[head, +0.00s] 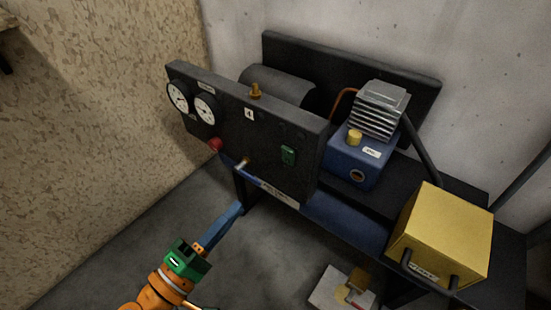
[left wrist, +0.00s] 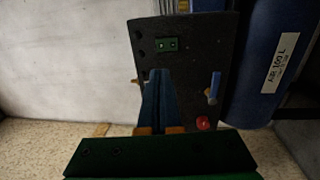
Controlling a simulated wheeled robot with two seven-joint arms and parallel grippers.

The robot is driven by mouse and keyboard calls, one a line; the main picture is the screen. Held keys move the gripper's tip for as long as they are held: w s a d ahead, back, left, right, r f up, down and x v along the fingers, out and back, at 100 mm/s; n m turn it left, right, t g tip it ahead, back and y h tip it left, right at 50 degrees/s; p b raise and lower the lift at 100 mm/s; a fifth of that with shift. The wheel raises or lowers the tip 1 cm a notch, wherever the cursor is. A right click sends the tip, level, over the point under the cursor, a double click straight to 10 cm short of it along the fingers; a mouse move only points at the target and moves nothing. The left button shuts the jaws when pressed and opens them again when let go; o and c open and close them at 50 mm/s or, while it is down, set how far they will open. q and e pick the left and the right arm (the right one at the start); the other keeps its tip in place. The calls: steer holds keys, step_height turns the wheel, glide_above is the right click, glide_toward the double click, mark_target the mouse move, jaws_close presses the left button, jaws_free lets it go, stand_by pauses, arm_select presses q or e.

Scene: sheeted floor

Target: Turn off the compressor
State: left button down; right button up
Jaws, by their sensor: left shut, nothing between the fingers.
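The compressor's dark panel (head: 232,110) stands at the centre of the head view, with a green switch (head: 288,155) on its right half. The switch also shows in the left wrist view (left wrist: 166,45), just above the fingertips in the picture. The panel carries a red knob (head: 215,144) and a small valve (head: 243,163), whose blue lever shows in the wrist view (left wrist: 214,88). My left gripper (head: 238,207) has long blue fingers, shut and empty. It is below the panel in the head view, apparently apart from it. My right gripper is out of view.
Two gauges (head: 205,109) sit at the panel's left end. A blue pump block (head: 355,165) and a yellow box (head: 442,235) stand to the right. A blue tank (left wrist: 283,50) shows in the wrist view. A pale plate (head: 327,290) lies low; floor left is clear.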

mark_target(285, 152)
arm_select(q)
steer(key=p+x, duration=0.5)
steer(key=x, duration=0.8)
steer(key=shift+w, duration=0.3)
steer(key=shift+w+d, duration=0.3)
step_height(285, 152, up, 2)
steer(key=p, duration=0.5)
steer(key=shift+w+r+g+y, duration=0.15)
steer(key=shift+g+y, duration=0.15)
steer(key=shift+g, duration=0.1)
steer(key=shift+d+f+b, duration=0.1)
steer(key=shift+f+b, duration=0.3)
steer(key=shift+f, duration=0.35)
